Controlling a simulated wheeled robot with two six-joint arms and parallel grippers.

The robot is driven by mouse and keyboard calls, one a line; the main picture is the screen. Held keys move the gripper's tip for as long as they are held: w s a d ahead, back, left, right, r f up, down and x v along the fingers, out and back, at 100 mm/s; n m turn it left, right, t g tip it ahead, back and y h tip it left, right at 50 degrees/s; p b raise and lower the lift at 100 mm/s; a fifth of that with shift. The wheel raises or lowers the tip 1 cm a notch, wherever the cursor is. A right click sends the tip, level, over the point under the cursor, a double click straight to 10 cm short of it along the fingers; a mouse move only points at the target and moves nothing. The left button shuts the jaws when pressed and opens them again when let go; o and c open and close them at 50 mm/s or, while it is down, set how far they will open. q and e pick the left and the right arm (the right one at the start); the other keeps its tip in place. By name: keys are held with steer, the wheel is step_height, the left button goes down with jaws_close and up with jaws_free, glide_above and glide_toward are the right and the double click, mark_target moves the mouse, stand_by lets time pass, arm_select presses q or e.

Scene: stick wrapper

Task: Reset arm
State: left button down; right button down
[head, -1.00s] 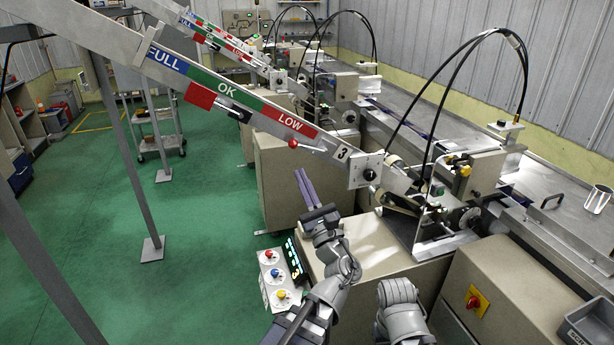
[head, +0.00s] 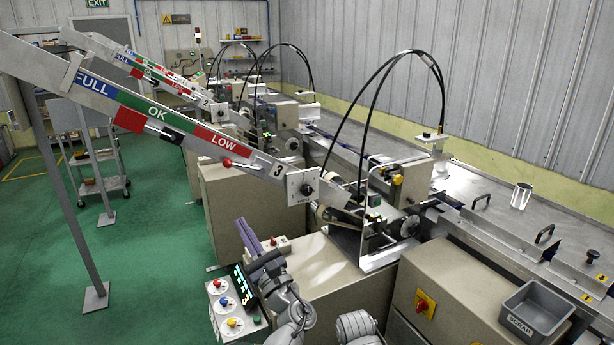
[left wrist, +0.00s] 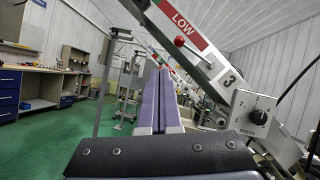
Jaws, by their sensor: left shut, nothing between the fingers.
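My left gripper (head: 245,228) has two long purple fingers. They are pressed together with nothing between them. In the head view they point up and away, beside the control panel (head: 232,308) with its coloured knobs and lit display. The closed fingers fill the middle of the left wrist view (left wrist: 157,98), clear of the chute and the press dial. My right arm shows only as a grey link at the bottom of the head view; its gripper is out of frame.
The inclined chute (head: 157,112), marked FULL, OK and LOW, slopes down to station 3 and its dial plate (head: 302,186). A machine cabinet (head: 325,278) stands right of my left arm. A grey scrap bin (head: 537,310) is at the right. Green floor is open at left.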

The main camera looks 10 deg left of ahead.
arm_select(q)
steer(key=s+f+n+g+h, duration=0.3)
steer(key=f+n+g, duration=0.35)
steer(key=f, duration=0.45)
steer(key=s+f+n+g+h, duration=0.3)
steer(key=f+n+g, duration=0.3)
steer(key=f, duration=0.4)
steer(key=s+d+f+n+g+h, duration=0.2)
steer(key=s+d+f+n+h, duration=0.1)
steer(key=d, duration=0.4)
steer(key=s+d+f+n+g+h, duration=0.2)
steer(key=s+d+f+n+h, duration=0.1)
steer(key=s+d+f+h, duration=0.3)
steer(key=shift+s+d+f+n, duration=0.4)
steer(key=shift+d+f, duration=0.3)
steer(key=shift+d, duration=0.45)
steer(key=shift+g, duration=0.35)
